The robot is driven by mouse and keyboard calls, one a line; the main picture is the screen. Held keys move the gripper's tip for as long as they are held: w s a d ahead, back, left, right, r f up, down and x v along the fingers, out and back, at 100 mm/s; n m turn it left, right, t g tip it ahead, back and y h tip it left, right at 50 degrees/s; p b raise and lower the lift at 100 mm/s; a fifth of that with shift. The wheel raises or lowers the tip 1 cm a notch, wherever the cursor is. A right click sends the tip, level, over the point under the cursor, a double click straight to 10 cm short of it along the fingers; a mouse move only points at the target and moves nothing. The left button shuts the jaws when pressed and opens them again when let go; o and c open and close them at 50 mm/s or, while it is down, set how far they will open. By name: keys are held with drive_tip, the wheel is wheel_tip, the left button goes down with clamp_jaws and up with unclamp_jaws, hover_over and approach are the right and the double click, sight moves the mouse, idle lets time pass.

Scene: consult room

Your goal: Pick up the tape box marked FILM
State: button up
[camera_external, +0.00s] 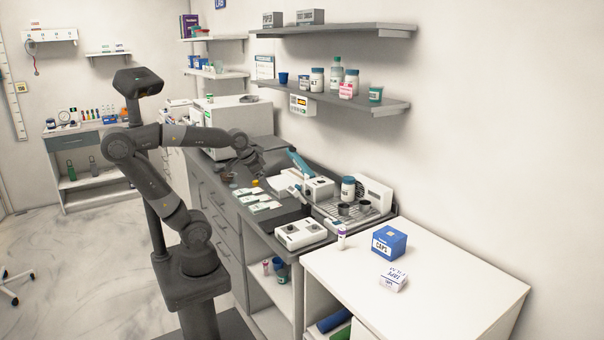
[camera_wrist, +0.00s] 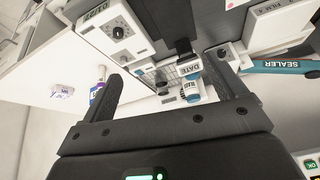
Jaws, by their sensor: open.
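The tape box (camera_external: 393,279) is a small white box with dark purple lettering, upside down in the external view and apparently reading TAPE and FILM. It lies on the white cabinet top at the right, in front of a blue box. A small white box with purple print, likely the same one, shows at the left of the wrist view (camera_wrist: 63,90); its words are too small to read there. My gripper (camera_external: 257,168) is above the dark counter, well left of the box. In the wrist view my gripper (camera_wrist: 163,68) has its fingers wide apart with nothing held.
The blue-and-white CAPS box (camera_external: 389,243) stands just behind the tape box, and a small purple-capped bottle (camera_external: 342,238) stands left of it. A white device with knobs (camera_external: 300,233) and other equipment crowd the dark counter. The cabinet top (camera_external: 455,290) is clear at the right.

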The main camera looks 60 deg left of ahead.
drive_tip(key=w+d+r+m, duration=0.2)
drive_tip(key=w+d+m, duration=0.2)
drive_tip(key=w+d, duration=0.6)
drive_tip(key=m+g+h, duration=0.4)
drive_tip(key=m, duration=0.5)
hover_over(394, 274)
drive_tip(key=a, duration=0.3)
drive_tip(key=f, duration=1.3)
drive_tip(key=shift+s+a+f, duration=0.15)
drive_tip(key=shift+s+f, duration=0.05)
drive_tip(key=x, duration=1)
drive_tip(key=shift+s+a, duration=0.1)
drive_tip(key=shift+s, duration=0.25)
drive_tip(key=shift+c, duration=0.4)
drive_tip(key=c, duration=1)
